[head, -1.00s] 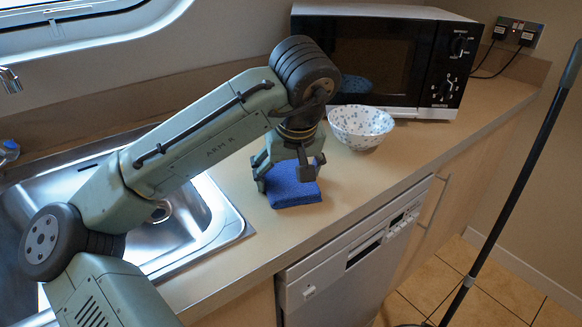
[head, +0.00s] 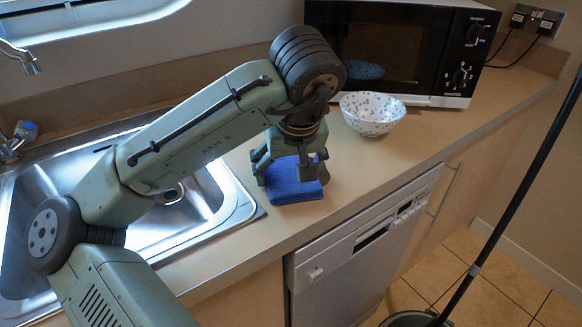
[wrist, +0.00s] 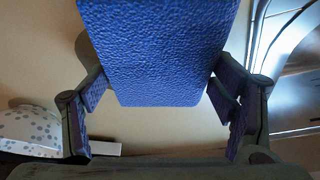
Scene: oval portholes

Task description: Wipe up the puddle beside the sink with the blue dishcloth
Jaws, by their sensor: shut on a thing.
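The blue dishcloth (head: 296,192) is a folded, textured pad on the beige counter (head: 233,247), just right of the sink (head: 228,207). My gripper (head: 292,174) points down over it and is shut on it. In the wrist view the dishcloth (wrist: 155,55) fills the upper middle, between the two fingers of my gripper (wrist: 160,96). I cannot make out the puddle in either view. The counter under the cloth and behind my arm is hidden.
A speckled white bowl (head: 372,116) stands behind and right of the cloth, in front of the black microwave (head: 398,50). A tap (head: 22,58) is at the far left. The counter's front edge lies above a white dishwasher (head: 350,250). Bare counter lies right of the cloth.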

